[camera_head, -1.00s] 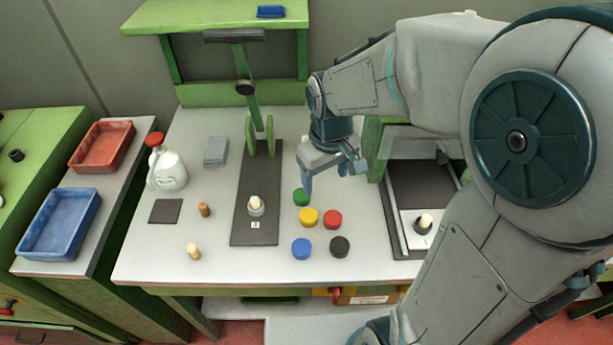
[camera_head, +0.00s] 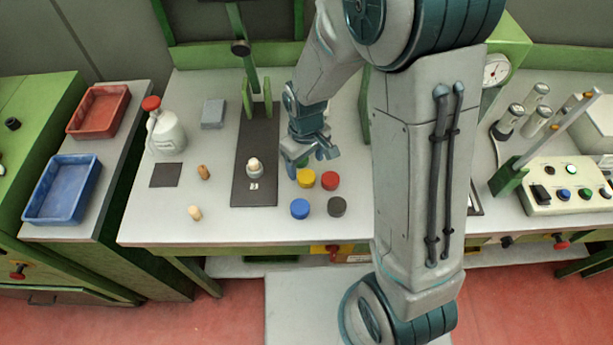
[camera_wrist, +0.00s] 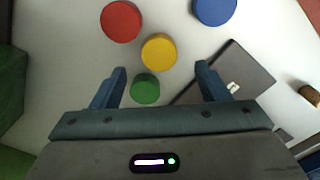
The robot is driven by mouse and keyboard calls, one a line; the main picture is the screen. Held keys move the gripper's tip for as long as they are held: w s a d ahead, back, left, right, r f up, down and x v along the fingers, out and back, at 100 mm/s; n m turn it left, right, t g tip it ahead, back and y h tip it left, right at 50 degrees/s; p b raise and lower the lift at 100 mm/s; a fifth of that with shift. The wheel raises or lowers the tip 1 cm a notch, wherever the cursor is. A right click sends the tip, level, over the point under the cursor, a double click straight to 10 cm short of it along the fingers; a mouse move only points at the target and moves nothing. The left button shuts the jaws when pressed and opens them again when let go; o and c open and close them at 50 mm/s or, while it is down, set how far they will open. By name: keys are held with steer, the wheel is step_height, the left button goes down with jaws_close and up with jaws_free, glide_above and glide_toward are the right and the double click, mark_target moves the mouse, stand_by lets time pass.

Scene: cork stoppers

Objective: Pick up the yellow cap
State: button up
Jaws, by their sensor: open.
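The yellow cap (camera_head: 306,177) lies on the grey bench top, with the red cap (camera_head: 329,180) to its right and the blue cap (camera_head: 300,208) and black cap (camera_head: 337,206) in front of it. In the wrist view the yellow cap (camera_wrist: 159,50) lies beyond my open fingertips, clear of both. The green cap (camera_wrist: 145,88) shows between my fingers there; in the head view my gripper hides most or all of it. My gripper (camera_head: 309,160) is open and empty, just behind the yellow cap. Its fingers (camera_wrist: 161,75) also show in the wrist view.
A dark mat (camera_head: 258,140) with a cork-topped piece (camera_head: 254,168) and a green press lies left of the caps. Two loose corks (camera_head: 203,172), a white jug (camera_head: 163,127) and a control box (camera_head: 565,195) stand on the bench.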

mark_target(306, 176)
steer(key=shift+f+p, duration=0.65)
steer(key=shift+f, duration=1.9)
steer(key=c, duration=1.1)
